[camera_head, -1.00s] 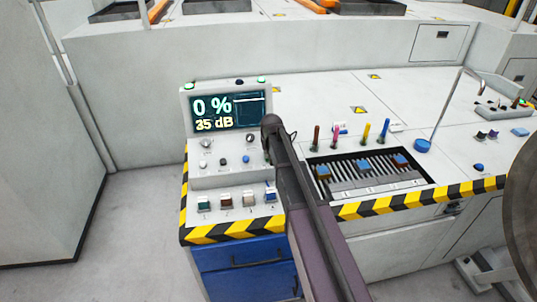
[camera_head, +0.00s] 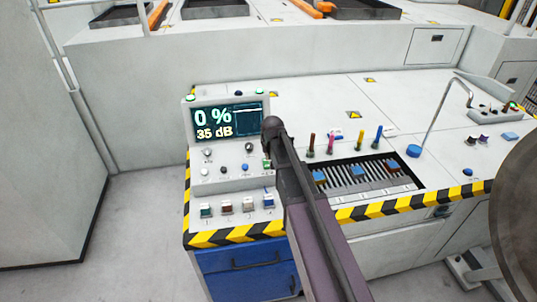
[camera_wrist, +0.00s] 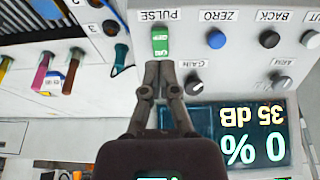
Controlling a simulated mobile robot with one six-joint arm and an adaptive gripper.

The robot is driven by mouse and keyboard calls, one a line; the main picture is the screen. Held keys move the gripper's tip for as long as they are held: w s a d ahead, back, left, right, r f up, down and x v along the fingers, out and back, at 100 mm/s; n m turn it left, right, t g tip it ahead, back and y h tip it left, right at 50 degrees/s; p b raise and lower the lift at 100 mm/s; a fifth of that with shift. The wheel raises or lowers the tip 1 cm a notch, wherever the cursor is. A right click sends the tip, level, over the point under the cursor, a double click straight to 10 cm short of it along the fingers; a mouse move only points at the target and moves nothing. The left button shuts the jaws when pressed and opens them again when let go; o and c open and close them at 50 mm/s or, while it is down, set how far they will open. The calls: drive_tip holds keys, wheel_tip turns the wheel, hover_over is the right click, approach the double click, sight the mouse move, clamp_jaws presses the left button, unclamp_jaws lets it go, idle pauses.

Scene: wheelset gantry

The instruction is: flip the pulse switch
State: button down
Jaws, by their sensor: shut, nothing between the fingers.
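In the head view my arm hides the gripper's fingers. The console screen (camera_head: 228,122) reads 0 % and 35 dB.
A blue ZERO button (camera_wrist: 216,39), a GAIN knob (camera_wrist: 193,84) and a BACK knob (camera_wrist: 268,39) sit close to the switch. A row of small switches (camera_head: 226,208) lies on the ledge below. Coloured upright pens (camera_head: 332,143) stand to the right.

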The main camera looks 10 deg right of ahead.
drive_tip(key=shift+s+p+v, duration=0.2)
drive_tip(key=shift+p+v, duration=0.55)
drive_tip(key=shift+v, duration=0.3)
drive_tip(key=shift+s+p+v, duration=0.25)
drive_tip(key=shift+p+v, duration=0.45)
drive_tip(key=shift+v, duration=0.3)
drive_tip(key=shift+f, duration=0.2)
drive_tip(key=s+g, duration=0.3)
drive_tip(key=s, duration=1.9)
drive_tip(key=shift+s+d+f+g, duration=0.15)
drive_tip(key=shift+s+f+g, duration=0.1)
drive_tip(key=shift+f+g, duration=0.2)
